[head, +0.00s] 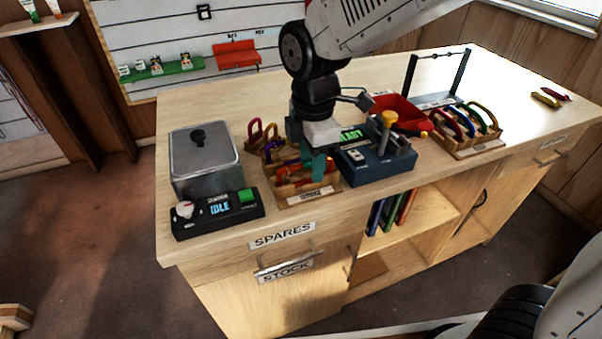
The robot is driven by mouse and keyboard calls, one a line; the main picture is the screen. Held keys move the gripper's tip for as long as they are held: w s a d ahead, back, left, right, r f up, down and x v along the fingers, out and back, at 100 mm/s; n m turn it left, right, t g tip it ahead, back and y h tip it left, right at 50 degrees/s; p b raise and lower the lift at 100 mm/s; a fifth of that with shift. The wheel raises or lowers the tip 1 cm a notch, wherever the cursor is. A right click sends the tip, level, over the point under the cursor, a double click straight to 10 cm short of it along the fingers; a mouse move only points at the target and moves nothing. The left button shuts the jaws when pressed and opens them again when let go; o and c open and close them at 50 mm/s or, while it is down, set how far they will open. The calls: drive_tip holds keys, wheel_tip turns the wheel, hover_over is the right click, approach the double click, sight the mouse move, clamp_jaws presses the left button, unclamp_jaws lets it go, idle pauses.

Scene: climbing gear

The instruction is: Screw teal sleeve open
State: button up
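My gripper (313,160) points down over a wooden rack (311,199) at the middle of the bench. Teal upright shapes show at its tip; I cannot tell whether they are its fingers or a teal sleeve. The rack holds several carabiners, including a red one (290,179). The gripper hides part of the rack, and I cannot tell whether it is open or touches a carabiner. No teal sleeve can be made out for certain.
A blue device (376,168) with a green-lit display stands right of the gripper. A grey lidded box (203,162) and a black control panel (217,213) reading "IDLE" are left. The far-right benchtop is mostly clear.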

sight(309, 161)
drive_tip(key=shift+f, duration=0.1)
drive_tip(key=shift+f, duration=1.3)
drive_tip(key=shift+w, duration=0.15)
drive_tip(key=shift+w+a, duration=0.2)
drive_tip(key=shift+w, duration=0.35)
drive_tip(key=shift+r, duration=0.15)
drive_tip(key=shift+r, duration=0.2)
drive_tip(key=shift+a+r, duration=0.1)
drive_tip(key=shift+r, duration=1)
drive_tip(key=shift+s+d, duration=0.2)
drive_tip(key=shift+s, duration=0.5)
